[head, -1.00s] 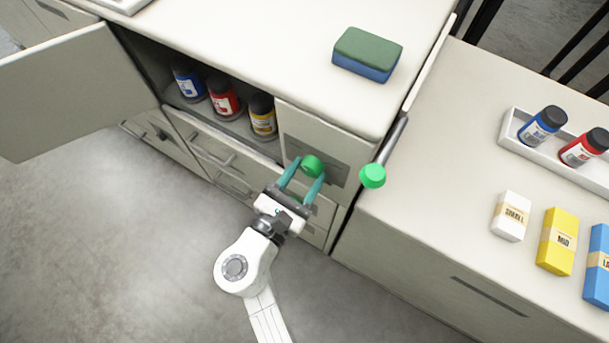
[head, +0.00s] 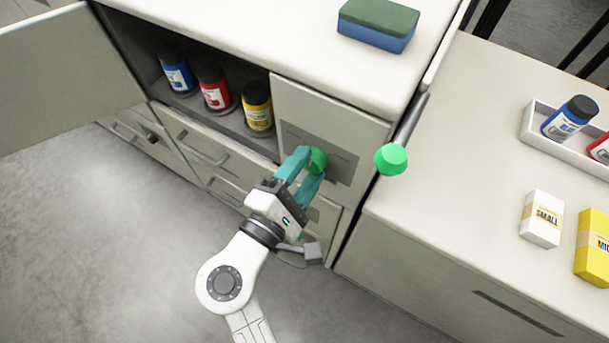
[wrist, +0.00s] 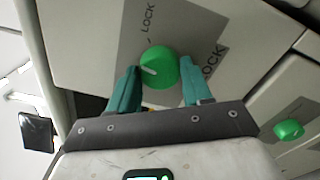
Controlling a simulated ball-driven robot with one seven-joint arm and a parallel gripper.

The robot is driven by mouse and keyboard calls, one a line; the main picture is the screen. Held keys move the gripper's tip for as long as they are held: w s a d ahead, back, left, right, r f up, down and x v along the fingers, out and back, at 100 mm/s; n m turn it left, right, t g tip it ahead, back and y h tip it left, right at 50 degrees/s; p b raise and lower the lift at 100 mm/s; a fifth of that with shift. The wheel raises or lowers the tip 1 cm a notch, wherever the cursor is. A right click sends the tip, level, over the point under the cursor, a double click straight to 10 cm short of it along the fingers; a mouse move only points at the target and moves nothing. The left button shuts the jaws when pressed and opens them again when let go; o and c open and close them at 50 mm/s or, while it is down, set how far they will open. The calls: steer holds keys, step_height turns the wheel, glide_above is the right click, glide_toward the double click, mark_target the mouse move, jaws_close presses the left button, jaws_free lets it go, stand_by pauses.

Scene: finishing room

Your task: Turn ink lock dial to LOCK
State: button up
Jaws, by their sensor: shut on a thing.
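The ink lock dial (head: 318,160) is a round green knob on a grey plate (head: 340,165) on the cabinet front, right of the open shelf. My gripper (head: 307,168) has its teal fingers on either side of it and is shut on it. In the wrist view the dial (wrist: 159,68) sits between the fingertips (wrist: 158,82). A short pale mark on its face points toward the left finger. One label reading LOCK stands above the dial. A second label to its right ends in LOCK, and its start is hidden.
A lever with a green end (head: 390,158) sticks out right of the dial. A cabinet door (head: 65,75) stands open at left, with blue, red and yellow bottles (head: 257,106) on the shelf. A sponge (head: 378,25) lies on top. A white SMALL box (head: 541,218) stands at right.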

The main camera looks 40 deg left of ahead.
steer(key=m+b, duration=0.1)
steer(key=m, duration=0.1)
steer(key=m+b, duration=0.1)
steer(key=b, duration=0.1)
steer(key=shift+f+m, duration=0.3)
steer(key=shift+m, duration=0.1)
steer(key=shift+r+m+b, duration=0.2)
steer(key=shift+m+b, duration=1.5)
steer(key=shift+m, duration=0.2)
steer(key=o, duration=1)
steer(key=shift+o, duration=0.2)
steer(key=shift+r, duration=0.1)
steer(key=v, duration=1)
steer(key=shift+s, duration=0.35)
